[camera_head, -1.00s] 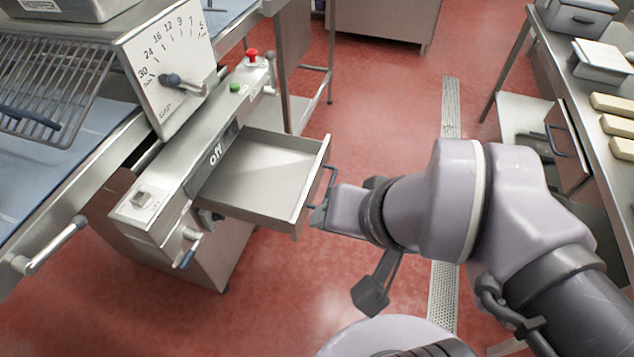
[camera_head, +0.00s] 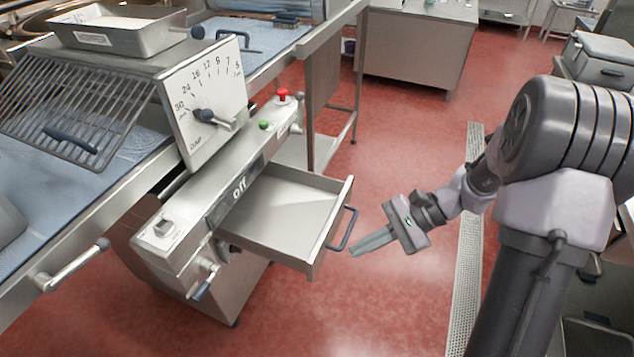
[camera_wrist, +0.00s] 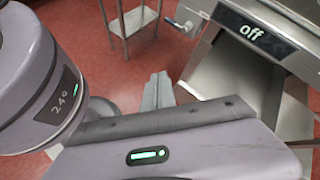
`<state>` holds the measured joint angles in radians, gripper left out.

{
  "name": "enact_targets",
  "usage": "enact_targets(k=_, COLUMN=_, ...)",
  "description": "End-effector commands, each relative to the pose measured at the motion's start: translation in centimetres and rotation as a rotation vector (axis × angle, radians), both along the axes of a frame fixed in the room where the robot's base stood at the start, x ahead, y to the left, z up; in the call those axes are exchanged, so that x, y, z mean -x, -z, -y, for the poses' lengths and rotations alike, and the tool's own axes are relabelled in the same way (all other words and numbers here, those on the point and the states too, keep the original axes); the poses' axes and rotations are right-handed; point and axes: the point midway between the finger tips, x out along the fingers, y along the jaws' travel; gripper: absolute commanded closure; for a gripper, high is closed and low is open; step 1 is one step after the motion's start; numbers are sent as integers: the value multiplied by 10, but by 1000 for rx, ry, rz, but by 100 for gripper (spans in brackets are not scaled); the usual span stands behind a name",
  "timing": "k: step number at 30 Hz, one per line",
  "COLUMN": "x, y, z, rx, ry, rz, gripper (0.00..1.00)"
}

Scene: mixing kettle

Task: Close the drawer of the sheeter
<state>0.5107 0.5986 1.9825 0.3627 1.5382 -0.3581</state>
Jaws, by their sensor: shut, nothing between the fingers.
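The sheeter's metal drawer (camera_head: 290,212) is pulled out to the right from under the front panel marked "off" (camera_head: 240,188). It is empty, and a dark bar handle (camera_head: 345,228) is on its front. My gripper (camera_head: 354,251) is just right of and slightly below the handle in the head view, fingers together and pointing left. Nothing is between the fingers. In the wrist view the closed fingers (camera_wrist: 158,92) show over the red floor, with the "off" panel (camera_wrist: 254,33) at the upper right.
A gap gauge plate (camera_head: 205,105) with a lever stands above the panel, with red (camera_head: 283,95) and green (camera_head: 264,125) buttons beside it. A wire guard (camera_head: 75,105) is at left. Red floor (camera_head: 400,140) is open right of the drawer.

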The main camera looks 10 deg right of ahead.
Motion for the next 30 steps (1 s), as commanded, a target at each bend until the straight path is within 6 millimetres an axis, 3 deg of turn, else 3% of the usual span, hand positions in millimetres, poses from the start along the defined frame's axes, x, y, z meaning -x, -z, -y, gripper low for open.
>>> enact_targets(k=1, x=-8, y=32, z=14, rx=-108, ry=86, rz=-64, gripper=100)
enact_targets(k=6, x=-23, y=134, z=53, rx=-472, ry=404, rz=-187, gripper=100)
enact_targets(k=9, x=-20, y=178, z=66, rx=-611, ry=547, rz=-214, gripper=100)
enact_targets(k=12, x=-16, y=202, z=71, rx=-684, ry=629, rz=-225, gripper=100)
enact_targets(k=17, x=-19, y=210, z=64, rx=-708, ry=652, rz=-227, gripper=100)
enact_targets(k=30, x=-64, y=211, z=-18, rx=-703, ry=646, rz=-231, gripper=100)
